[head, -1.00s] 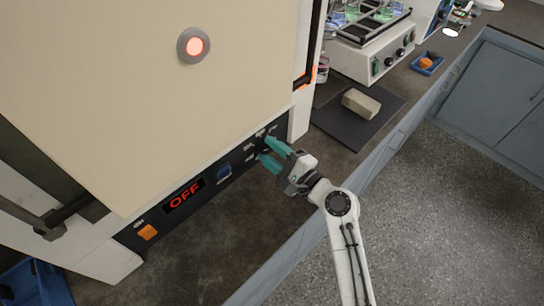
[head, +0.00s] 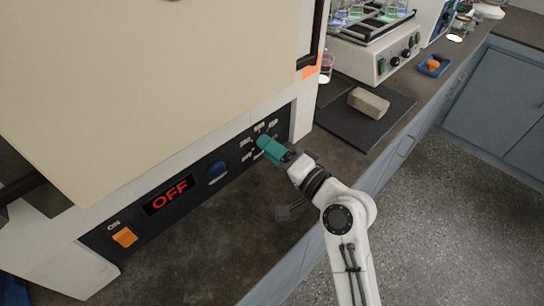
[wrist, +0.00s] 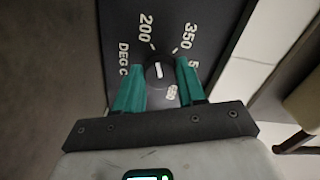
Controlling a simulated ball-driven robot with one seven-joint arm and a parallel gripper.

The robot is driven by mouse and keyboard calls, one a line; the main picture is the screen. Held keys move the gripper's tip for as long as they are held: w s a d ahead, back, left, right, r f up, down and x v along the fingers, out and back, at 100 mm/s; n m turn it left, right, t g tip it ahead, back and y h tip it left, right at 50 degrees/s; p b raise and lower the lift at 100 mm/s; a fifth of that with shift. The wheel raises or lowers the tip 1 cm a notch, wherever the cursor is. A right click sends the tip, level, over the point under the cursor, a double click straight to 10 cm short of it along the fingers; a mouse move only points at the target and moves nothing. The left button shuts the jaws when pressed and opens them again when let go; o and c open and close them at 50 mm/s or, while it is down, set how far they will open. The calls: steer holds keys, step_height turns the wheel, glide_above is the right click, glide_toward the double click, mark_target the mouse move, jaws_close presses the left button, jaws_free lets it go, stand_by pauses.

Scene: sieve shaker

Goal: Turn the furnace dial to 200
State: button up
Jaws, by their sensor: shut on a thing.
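The furnace's black control panel (head: 187,193) runs along its lower front. Its dial (wrist: 160,75) is a dark round knob with a white pointer line, seen in the wrist view. The pointer points roughly up the picture, between the 200 mark (wrist: 146,28) at upper left and the 350 mark (wrist: 187,37) at upper right. My gripper (wrist: 160,70) is shut on the dial, one teal finger on each side. In the head view my gripper (head: 263,145) hides the dial at the panel's right end. The display (head: 169,194) reads OFF.
A blue knob (head: 216,169) and an orange ON switch (head: 124,238) sit left of the dial. To the right, a block (head: 368,103) lies on a dark mat (head: 353,137). A shaker with flasks (head: 375,58) stands behind it. The counter before the panel is bare.

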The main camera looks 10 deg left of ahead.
steer(key=shift+f+n+b, duration=0.25)
steer(key=shift+n+b, duration=0.35)
steer(key=shift+n, duration=0.3)
steer(key=o, duration=1)
steer(key=shift+r, duration=0.15)
steer(key=shift+o, duration=0.2)
steer(key=v, duration=1.1)
